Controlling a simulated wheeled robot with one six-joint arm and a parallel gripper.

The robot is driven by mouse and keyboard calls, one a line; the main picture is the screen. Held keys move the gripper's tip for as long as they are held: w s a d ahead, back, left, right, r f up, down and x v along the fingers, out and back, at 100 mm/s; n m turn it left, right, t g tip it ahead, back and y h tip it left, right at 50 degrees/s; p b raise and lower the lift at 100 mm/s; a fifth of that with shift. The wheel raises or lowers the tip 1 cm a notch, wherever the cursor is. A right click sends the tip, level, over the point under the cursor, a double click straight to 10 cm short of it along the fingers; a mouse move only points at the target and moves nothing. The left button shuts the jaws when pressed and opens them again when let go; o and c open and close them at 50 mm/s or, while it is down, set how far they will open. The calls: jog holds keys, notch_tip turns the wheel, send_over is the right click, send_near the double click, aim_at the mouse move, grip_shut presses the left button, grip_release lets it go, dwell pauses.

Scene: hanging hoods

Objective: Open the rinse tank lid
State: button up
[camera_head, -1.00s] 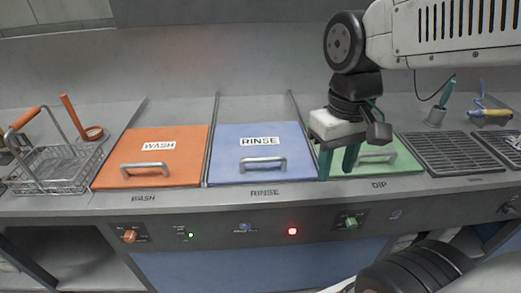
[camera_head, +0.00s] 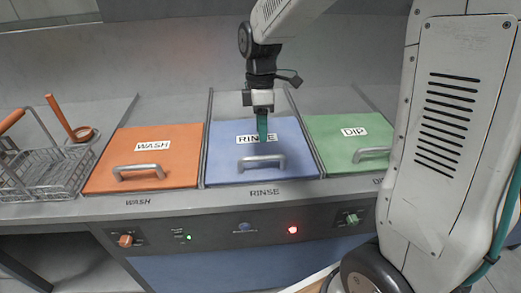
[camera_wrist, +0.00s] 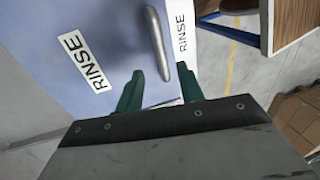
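The blue rinse lid (camera_head: 225,168) is shut, lying flat between the orange and green lids. Its silver bar handle (camera_head: 261,161) is near the front edge. My gripper (camera_head: 262,138) hangs above the lid, just behind the handle, and hides part of the RINSE label (camera_head: 245,139). In the wrist view the two green fingers of my gripper (camera_wrist: 160,88) are spread apart with nothing between them. The handle (camera_wrist: 158,42) shows beyond the fingertips there, apart from them. The blue lid (camera_wrist: 120,35) fills the upper left of that view.
The orange wash lid (camera_head: 185,158) lies left and the green dip lid (camera_head: 335,140) right, both shut with bar handles. A wire basket (camera_head: 45,172) stands at far left. The front panel has knobs and a red light (camera_head: 293,230).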

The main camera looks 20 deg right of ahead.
jog(key=f, duration=0.2)
jog(key=s+f, duration=0.1)
jog(key=f, duration=0.4)
jog(key=shift+s+a, duration=0.15)
jog(key=shift+a, duration=0.05)
grip_shut()
